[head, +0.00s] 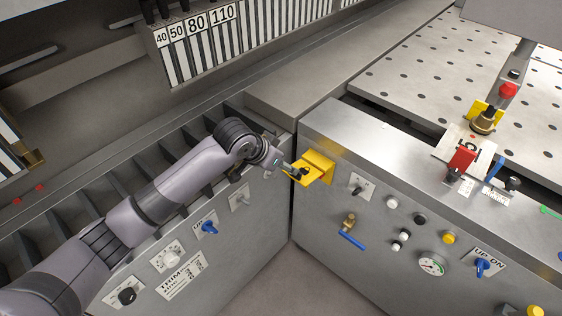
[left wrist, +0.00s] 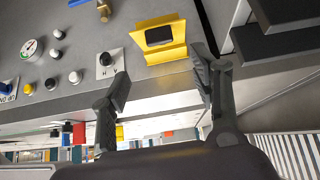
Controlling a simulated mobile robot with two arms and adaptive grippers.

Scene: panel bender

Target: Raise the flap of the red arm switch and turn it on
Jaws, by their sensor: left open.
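The red flap (head: 461,160) of a switch sits on the top edge of the grey machine panel, right of centre in the head view. The switch under it is hidden from this angle. My left gripper (head: 294,172) is well to the left of it, at the yellow bracket (head: 317,167) on the panel's left corner. In the left wrist view my left gripper (left wrist: 160,68) is open with nothing between its fingers, facing the yellow bracket (left wrist: 165,39) with its dark rectangular opening. Touching cannot be told. My right gripper is not in view.
The panel front bears a toggle plate (head: 361,186), a blue-handled valve (head: 351,238), push buttons, a gauge (head: 431,263) and a blue switch (head: 482,266). Behind the red flap stands a red knob (head: 508,90) near a perforated table (head: 430,75). A numbered tool rack (head: 200,45) is at the back.

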